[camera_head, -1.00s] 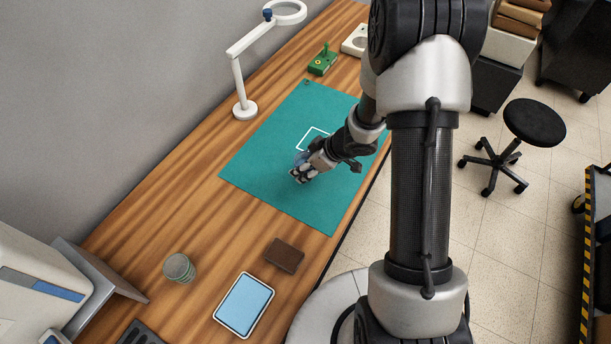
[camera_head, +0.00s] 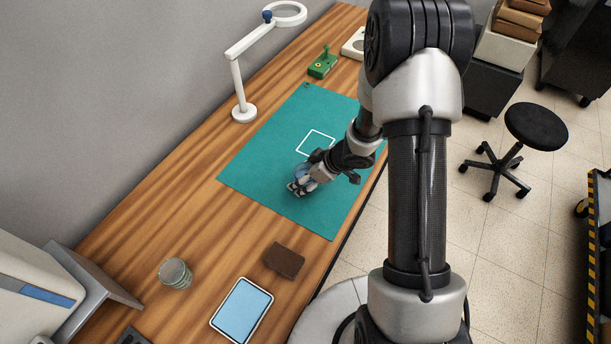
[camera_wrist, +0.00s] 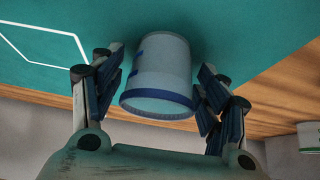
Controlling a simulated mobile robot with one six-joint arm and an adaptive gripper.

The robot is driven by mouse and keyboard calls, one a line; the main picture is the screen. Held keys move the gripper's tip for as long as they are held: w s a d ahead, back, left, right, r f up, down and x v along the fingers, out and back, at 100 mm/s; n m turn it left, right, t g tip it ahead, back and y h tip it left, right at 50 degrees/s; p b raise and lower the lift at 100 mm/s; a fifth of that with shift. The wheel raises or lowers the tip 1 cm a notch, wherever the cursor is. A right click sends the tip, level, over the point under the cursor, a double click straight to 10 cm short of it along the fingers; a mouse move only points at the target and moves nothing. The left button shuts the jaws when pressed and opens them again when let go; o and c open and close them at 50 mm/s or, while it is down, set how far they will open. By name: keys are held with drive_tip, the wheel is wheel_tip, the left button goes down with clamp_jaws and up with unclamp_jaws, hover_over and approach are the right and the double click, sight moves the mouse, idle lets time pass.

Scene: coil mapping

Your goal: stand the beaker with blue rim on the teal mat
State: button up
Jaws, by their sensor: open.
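The beaker with blue rim (camera_wrist: 160,78) stands upright on the teal mat (camera_wrist: 225,25), seen large in the wrist view with its blue rim toward the camera. In the head view the beaker is mostly hidden behind my gripper (camera_head: 297,187), and the mat (camera_head: 262,150) lies across the bench. My gripper (camera_wrist: 158,85) is open, with one finger on each side of the beaker.
A second glass vessel with a greenish rim (camera_head: 175,273) stands on the wooden bench at lower left. A brown block (camera_head: 284,261) and a blue tray (camera_head: 241,309) lie near the front. A white ring lamp (camera_head: 244,111) stands beside the mat. The mat's far part is clear.

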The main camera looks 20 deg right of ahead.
drive_tip(key=s+d+r+m+t+h+p, duration=0.1)
drive_tip(key=s+d+r+m+h+p, duration=0.2)
drive_tip(key=r, duration=0.8)
drive_tip(key=s+d+r+m+t+h+p, duration=0.15)
drive_tip(key=d+r, duration=0.35)
drive_tip(key=r, duration=0.5)
drive_tip(key=s+d+r+m+h+p, duration=0.1)
drive_tip(key=d+r+h+p, duration=0.2)
drive_tip(key=r, duration=0.8)
drive_tip(key=s+a+r+m+y, duration=0.1)
drive_tip(key=s+a+r, duration=0.1)
drive_tip(key=s, duration=0.5)
drive_tip(key=s+a+r+m+g+y, duration=0.1)
drive_tip(key=s+a+r, duration=0.1)
drive_tip(key=s+a, duration=0.3)
drive_tip(key=s+a+r+m+g+y+b, duration=0.1)
drive_tip(key=s+a+r, duration=0.1)
drive_tip(key=s, duration=0.6)
drive_tip(key=shift+s+a, duration=0.35)
drive_tip(key=shift+a, duration=0.55)
drive_tip(key=shift+f+m+g, duration=0.15)
drive_tip(key=shift+m+g, duration=0.1)
